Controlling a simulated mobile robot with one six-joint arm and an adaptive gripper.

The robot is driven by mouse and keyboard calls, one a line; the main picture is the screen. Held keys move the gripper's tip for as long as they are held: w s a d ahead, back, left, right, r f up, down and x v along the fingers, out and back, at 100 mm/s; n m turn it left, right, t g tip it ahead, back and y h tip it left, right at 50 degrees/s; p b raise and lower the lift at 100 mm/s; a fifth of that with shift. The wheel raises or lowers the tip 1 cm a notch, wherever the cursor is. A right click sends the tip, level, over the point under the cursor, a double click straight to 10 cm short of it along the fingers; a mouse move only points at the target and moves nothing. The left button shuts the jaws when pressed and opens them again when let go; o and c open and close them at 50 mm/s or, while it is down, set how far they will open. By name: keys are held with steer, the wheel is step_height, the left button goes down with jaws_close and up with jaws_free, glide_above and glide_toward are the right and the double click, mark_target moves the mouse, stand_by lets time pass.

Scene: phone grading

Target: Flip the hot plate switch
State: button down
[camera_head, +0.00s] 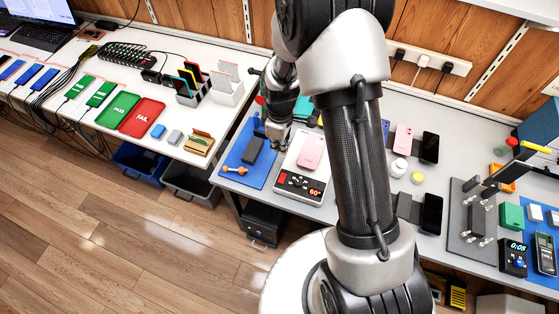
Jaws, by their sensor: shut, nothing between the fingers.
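The hot plate (285,167) is a white unit on the grey bench, left of my arm. A pink phone (312,152) lies on its top. Its dark front panel (298,189) has small controls and a red display reading 60°. A small red part at the panel's left end may be the switch, but it is too small to tell its position. My gripper (277,147) points down at the hot plate's back left, above or beside the blue mat. Its fingers are shut and empty. I cannot tell whether it touches anything.
A blue mat (236,178) left of the hot plate holds a dark phone (253,150) and an orange tool (235,170). Right of my arm lie more phones, small jars and a clamp stand. A gap separates the left table with its green PASS (118,108) and red FAIL (142,117) trays.

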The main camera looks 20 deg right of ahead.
steer(key=shift+f, duration=0.5)
steer(key=shift+f, duration=0.1)
steer(key=b, duration=0.3)
glide_toward(280, 175)
step_height(280, 175, down, 6)
steer(key=shift+w+r, duration=0.1)
steer(key=shift+w+f+b, duration=0.1)
steer(key=shift+f+b, duration=0.2)
steer(key=shift+f, duration=0.15)
steer(key=shift+r, duration=0.1)
